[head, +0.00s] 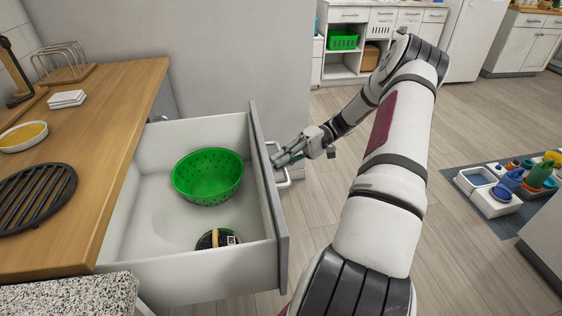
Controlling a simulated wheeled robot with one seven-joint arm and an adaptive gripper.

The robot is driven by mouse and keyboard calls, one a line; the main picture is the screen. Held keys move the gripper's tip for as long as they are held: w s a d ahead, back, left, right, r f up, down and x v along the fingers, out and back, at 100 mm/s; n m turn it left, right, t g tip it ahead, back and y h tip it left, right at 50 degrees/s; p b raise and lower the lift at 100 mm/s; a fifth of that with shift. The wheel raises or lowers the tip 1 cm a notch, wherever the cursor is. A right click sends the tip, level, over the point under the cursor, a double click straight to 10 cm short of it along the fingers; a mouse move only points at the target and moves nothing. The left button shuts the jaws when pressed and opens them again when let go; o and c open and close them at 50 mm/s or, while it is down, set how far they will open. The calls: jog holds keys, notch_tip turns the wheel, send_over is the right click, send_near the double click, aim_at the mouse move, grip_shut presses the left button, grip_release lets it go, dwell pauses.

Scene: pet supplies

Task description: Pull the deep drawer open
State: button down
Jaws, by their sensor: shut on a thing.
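The deep drawer (190,268) stands pulled well out from under the wooden counter at the left of the head view. Its grey front panel (268,190) faces right and carries a pale bar handle (284,184). My gripper (279,160) is at the outer side of the front panel, shut on the handle. The fingertips are small and partly hidden at the handle. Inside the drawer are a green colander (208,177) and, near the front wall, a dark round item with a label (218,239), partly hidden by the drawer wall.
The wooden counter (120,110) holds a black grate (36,196), a yellow-filled dish (23,136), white tiles (67,98) and a rack (62,66). A speckled worktop (70,296) is nearest. A mat (462,190) with pet items lies right. Floor between is clear.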

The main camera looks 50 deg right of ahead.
jog(key=c, duration=1.7)
grip_release()
jog(key=shift+o, duration=0.2)
jog(key=v, duration=1.2)
